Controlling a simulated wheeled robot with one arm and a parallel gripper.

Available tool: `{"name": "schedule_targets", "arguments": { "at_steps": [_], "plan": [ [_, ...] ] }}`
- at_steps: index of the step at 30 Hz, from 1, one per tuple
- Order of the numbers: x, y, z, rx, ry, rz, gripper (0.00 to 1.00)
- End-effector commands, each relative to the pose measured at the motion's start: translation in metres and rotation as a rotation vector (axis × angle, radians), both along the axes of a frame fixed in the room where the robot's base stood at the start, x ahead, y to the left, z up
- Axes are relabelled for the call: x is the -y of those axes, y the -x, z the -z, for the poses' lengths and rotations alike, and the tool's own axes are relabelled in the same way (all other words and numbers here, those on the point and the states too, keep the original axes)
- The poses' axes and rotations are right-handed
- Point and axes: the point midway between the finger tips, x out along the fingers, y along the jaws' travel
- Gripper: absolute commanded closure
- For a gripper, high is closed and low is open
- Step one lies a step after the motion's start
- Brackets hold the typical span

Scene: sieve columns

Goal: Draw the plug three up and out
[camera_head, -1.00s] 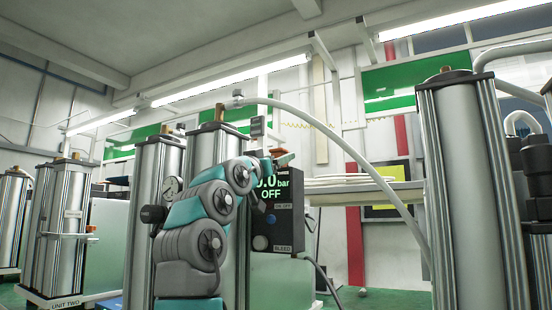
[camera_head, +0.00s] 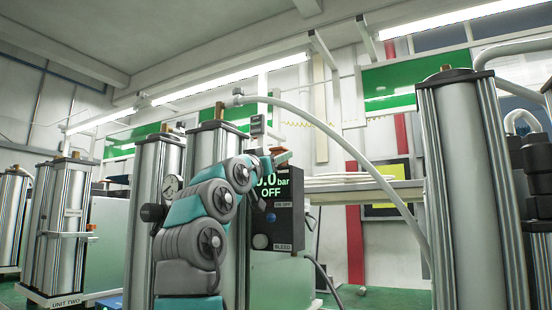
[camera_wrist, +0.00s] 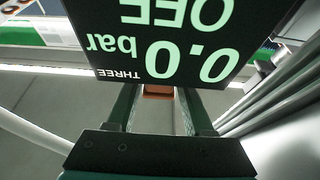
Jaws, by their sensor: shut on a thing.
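My gripper (camera_wrist: 158,112) shows in the wrist view with its two dark fingers apart and an orange-brown piece (camera_wrist: 158,91) between them. I take this piece to be plug three; it is mostly hidden by the display box. In the head view my gripper (camera_head: 276,160) is small, beside the top of the display box, with a reddish-orange bit at its tip. The display box (camera_head: 284,235) reads 0.0 bar and OFF. In the wrist view the display box (camera_wrist: 105,58) appears upside down, is marked THREE, and fills the upper middle. Whether the plug is still seated is unclear.
Tall silver columns stand behind my arm, at the left (camera_head: 68,215) and at the right (camera_head: 472,190). A pale hose (camera_head: 325,128) arches from the column top down to the right. A shelf (camera_head: 405,190) stands behind. Ribbed column sides (camera_wrist: 285,90) run close on the right in the wrist view.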

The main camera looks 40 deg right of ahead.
Motion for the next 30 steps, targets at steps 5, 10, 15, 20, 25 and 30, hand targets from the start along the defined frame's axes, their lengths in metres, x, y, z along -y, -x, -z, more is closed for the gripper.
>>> {"name": "schedule_targets", "arguments": {
  "at_steps": [5,10,15,20,25,30],
  "plan": [
    [0.0,0.0,0.0,0.0,0.0,-0.001,1.0],
    [0.0,0.0,-0.003,0.0,0.0,-0.001,1.0],
    [0.0,0.0,-0.02,0.0,0.001,-0.001,1.0],
    [0.0,0.0,-0.036,0.0,0.001,0.0,1.0],
    [-0.001,0.0,-0.036,0.0,0.003,-0.002,1.0],
    [-0.001,0.0,-0.036,0.002,0.005,-0.002,1.0]
  ]
}}
